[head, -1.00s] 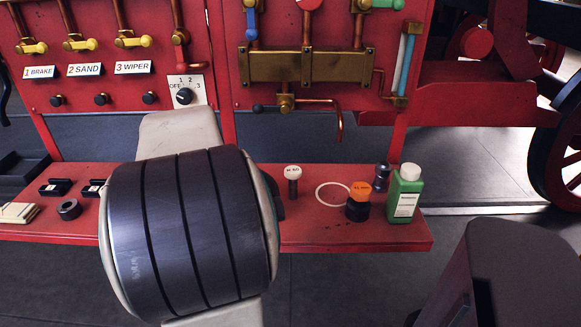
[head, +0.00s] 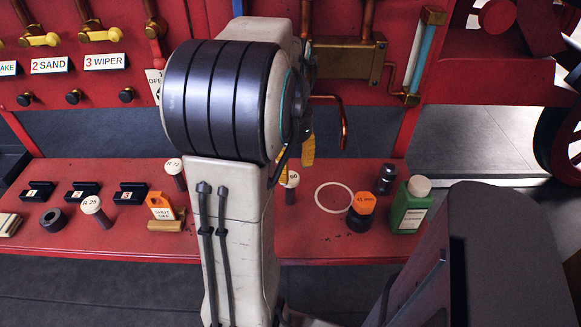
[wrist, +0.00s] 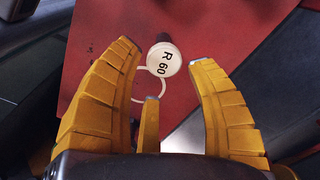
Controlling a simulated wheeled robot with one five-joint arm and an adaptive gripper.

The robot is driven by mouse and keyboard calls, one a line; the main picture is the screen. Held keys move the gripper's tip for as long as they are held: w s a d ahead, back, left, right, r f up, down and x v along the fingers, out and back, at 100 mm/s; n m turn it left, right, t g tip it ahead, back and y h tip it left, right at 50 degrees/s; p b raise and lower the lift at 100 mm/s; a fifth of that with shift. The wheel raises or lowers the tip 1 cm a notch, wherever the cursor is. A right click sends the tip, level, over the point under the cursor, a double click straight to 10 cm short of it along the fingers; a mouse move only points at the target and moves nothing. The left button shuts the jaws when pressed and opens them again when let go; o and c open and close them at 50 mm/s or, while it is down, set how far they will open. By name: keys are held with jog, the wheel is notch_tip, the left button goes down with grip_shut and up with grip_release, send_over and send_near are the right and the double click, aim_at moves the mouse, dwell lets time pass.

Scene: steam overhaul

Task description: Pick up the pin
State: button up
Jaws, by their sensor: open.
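A pin with a round white cap marked R 60 (head: 292,180) stands on the red shelf, partly hidden by my arm and gripper in the head view. In the wrist view its cap (wrist: 164,60) lies between and beyond my yellow fingertips, with its dark shank behind. My gripper (head: 295,163) is open above this pin, and nothing shows held in it. Similar white-capped pins stand to the left, one marked R 25 (head: 92,205) and one farther back (head: 174,167).
Copper pipe (head: 343,125) hangs behind.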

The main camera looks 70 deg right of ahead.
aim_at(290, 177)
jog(key=f, duration=0.3)
jog(key=f+b, duration=0.1)
jog(key=shift+d+f, duration=0.2)
jog(key=shift+d, duration=0.2)
jog(key=shift+f+b, duration=0.65)
jog(key=shift+f, duration=3.1)
jog(key=shift+c, duration=0.4)
grip_shut()
